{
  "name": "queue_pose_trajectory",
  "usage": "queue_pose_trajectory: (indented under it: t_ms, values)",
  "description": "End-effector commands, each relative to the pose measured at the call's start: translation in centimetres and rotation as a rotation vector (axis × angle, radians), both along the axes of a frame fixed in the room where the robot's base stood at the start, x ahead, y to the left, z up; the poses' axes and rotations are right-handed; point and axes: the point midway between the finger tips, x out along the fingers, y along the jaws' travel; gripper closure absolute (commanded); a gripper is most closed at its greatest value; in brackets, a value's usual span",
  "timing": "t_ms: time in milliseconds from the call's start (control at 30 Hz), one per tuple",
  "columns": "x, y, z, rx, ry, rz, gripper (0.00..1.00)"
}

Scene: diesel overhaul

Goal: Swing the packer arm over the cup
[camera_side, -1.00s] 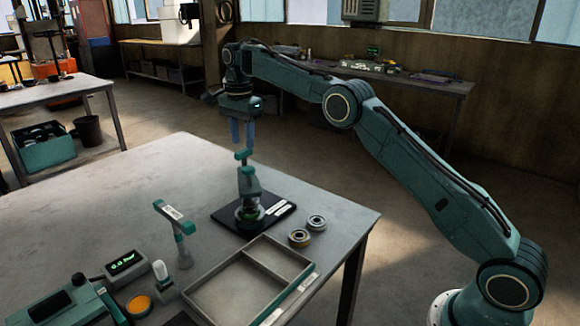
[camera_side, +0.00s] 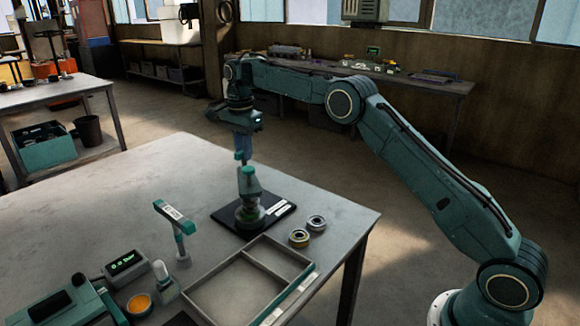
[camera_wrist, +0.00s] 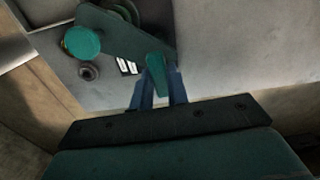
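The packer (camera_side: 250,195) stands on a black base plate (camera_side: 282,208) near the table's far right corner. Its grey-green arm (camera_wrist: 125,32) crosses the wrist view, with a round teal knob (camera_wrist: 82,42) and an upright teal handle (camera_wrist: 155,75). Below the arm, a dark round cup with green rims (camera_side: 250,214) sits on the plate; the wrist view shows it partly hidden behind the arm. My gripper (camera_side: 242,156) is above the packer, its blue fingers on either side of the handle, apparently shut on it. The exact contact is hard to see.
Two bearing rings (camera_side: 299,237) (camera_side: 316,222) lie right of the plate. An empty divided tray (camera_side: 240,287) is in front. A teal-topped stand (camera_side: 175,228), a small display (camera_side: 126,264) and an orange-filled dish (camera_side: 139,304) are to the left. The table's back left is clear.

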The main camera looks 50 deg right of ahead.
Motion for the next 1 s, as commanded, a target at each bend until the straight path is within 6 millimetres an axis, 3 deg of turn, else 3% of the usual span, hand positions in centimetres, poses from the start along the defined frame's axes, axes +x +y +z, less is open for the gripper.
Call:
queue_pose_trajectory:
  t_ms: [767,800,967,1000]
  values:
    - [-0.03,0.01,-0.01,0.000,0.002,-0.001,1.00]
    - [-0.03,0.01,-0.01,0.000,0.002,-0.001,0.80]
    - [-0.02,0.01,-0.01,0.000,0.001,-0.001,0.80]
    - [-0.02,0.01,-0.01,0.000,0.001,-0.001,0.76]
